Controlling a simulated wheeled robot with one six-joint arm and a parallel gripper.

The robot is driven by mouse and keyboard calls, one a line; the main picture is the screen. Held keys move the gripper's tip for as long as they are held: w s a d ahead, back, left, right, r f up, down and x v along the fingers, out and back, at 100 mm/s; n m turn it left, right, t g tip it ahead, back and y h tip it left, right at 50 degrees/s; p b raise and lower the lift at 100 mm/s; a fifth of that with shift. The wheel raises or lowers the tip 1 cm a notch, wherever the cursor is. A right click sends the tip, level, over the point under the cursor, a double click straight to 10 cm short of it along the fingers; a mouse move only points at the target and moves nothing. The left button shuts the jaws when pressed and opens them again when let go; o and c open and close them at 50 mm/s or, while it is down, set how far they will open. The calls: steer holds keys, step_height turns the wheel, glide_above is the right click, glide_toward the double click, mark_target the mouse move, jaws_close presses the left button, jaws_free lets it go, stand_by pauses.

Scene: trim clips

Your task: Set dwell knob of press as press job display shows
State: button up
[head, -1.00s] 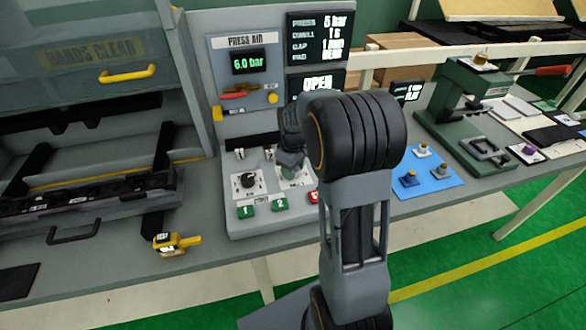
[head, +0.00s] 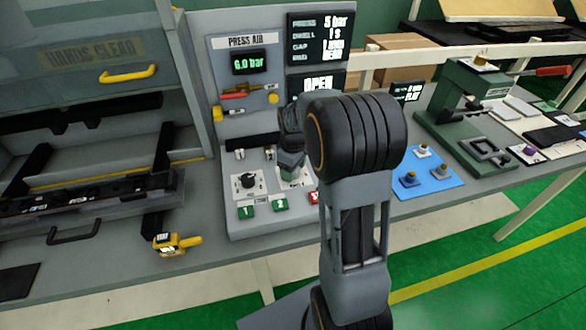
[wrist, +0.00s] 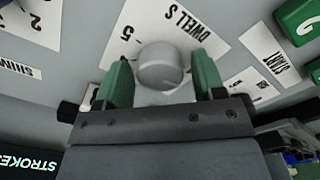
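The dwell knob (wrist: 160,66) is a grey round knob on a white plate marked DWELL S (wrist: 185,22) in the wrist view. A 5 shows on its scale; any pointer on the knob is too blurred to tell. My gripper (wrist: 162,78) has green fingers standing on either side of the knob, with a gap on both sides. It is open. In the head view my gripper (head: 291,166) is over the control panel and hides most of this knob. The press job display (head: 320,38) reads 5 bar, dwell 1 s, and a gap that looks like 1 mm.
A black knob (head: 248,181) sits left of my gripper. Green buttons (head: 280,205) and a red button (head: 314,198) line the panel's front. The PRESS AIR panel (head: 246,68) reads 6.0 bar.

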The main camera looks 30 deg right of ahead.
steer(key=shift+o, duration=0.4)
step_height(320, 180, up, 14)
stand_by(0.4)
steer(key=shift+f, duration=0.1)
stand_by(0.4)
